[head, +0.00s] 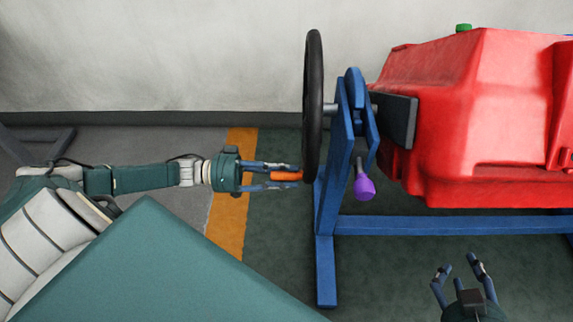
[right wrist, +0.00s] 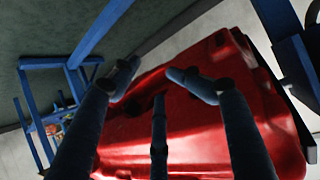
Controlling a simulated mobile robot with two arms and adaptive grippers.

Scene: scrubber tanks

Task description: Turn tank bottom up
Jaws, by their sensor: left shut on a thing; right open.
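The red tank (head: 480,110) is held in a blue frame (head: 325,255) at the right of the head view, with a green cap (head: 463,28) on its top. A black handwheel (head: 313,100) stands edge-on at the frame's left side. My left gripper (head: 285,176) is shut on the orange handle (head: 288,176) at the wheel's lower part. A purple knob (head: 364,188) hangs on the frame upright, right of the wheel. My right gripper (head: 460,265) is open and empty in front of the frame's lower bar. The right wrist view shows the tank (right wrist: 180,120) beyond the open fingers (right wrist: 150,80).
A yellow floor stripe (head: 230,205) runs beneath my left gripper. A pale wall (head: 160,55) stands behind. A blue rack (right wrist: 50,85) with small things on it shows at the left of the right wrist view. Floor between stripe and frame is clear.

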